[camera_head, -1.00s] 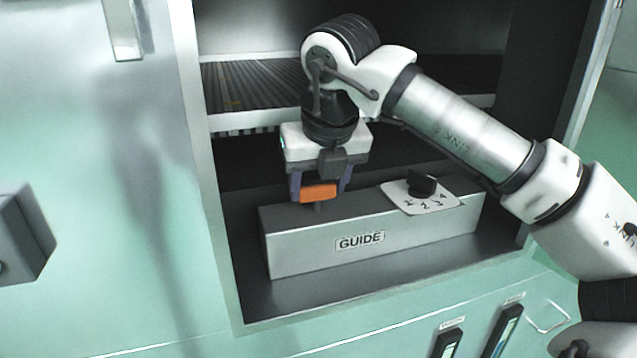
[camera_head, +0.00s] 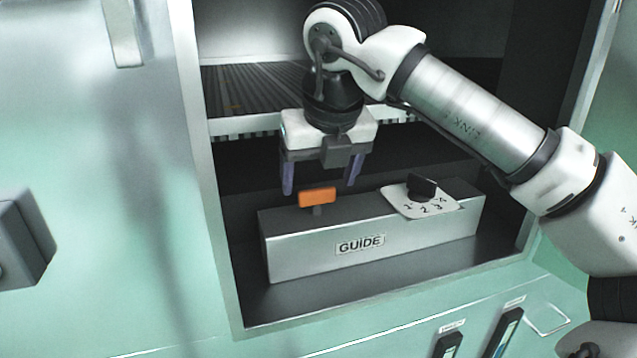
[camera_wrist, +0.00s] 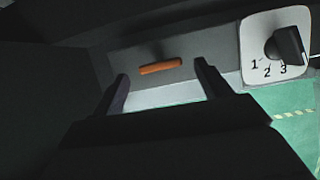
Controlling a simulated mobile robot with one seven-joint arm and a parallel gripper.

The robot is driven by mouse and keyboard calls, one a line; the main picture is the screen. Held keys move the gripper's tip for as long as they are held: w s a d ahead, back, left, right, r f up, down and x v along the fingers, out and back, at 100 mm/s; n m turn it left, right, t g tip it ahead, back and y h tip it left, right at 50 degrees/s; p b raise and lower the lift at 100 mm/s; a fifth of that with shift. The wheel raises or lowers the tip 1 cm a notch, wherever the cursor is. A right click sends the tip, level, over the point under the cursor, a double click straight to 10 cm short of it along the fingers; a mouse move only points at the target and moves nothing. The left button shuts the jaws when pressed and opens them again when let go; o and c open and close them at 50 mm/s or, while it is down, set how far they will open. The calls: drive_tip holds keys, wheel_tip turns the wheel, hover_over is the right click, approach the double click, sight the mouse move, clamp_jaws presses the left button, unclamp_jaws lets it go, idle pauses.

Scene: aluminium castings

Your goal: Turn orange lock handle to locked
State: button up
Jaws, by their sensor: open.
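The orange lock handle (camera_head: 317,197) stands on a short post on top of the grey GUIDE block (camera_head: 300,247), near its left end. Its long side runs roughly along the block's length. In the wrist view the orange handle (camera_wrist: 160,67) lies a little beyond the space between the fingertips. My gripper (camera_head: 320,188) is open and empty, with its two purple fingers above and behind the handle, one on each side. In the wrist view my gripper (camera_wrist: 160,78) shows both fingers apart, not touching the handle.
A black knob (camera_head: 422,185) on a white numbered plate (camera_head: 398,199) sits on the block's right part. A ribbed shelf (camera_head: 250,90) lies behind my gripper. The cabinet's side walls bound the space. A bare floor strip lies in front of the block.

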drive_tip(key=p+v, duration=0.1)
drive_tip(key=v, duration=1)
drive_tip(key=shift+s+d, duration=0.1)
drive_tip(key=shift+s, duration=0.05)
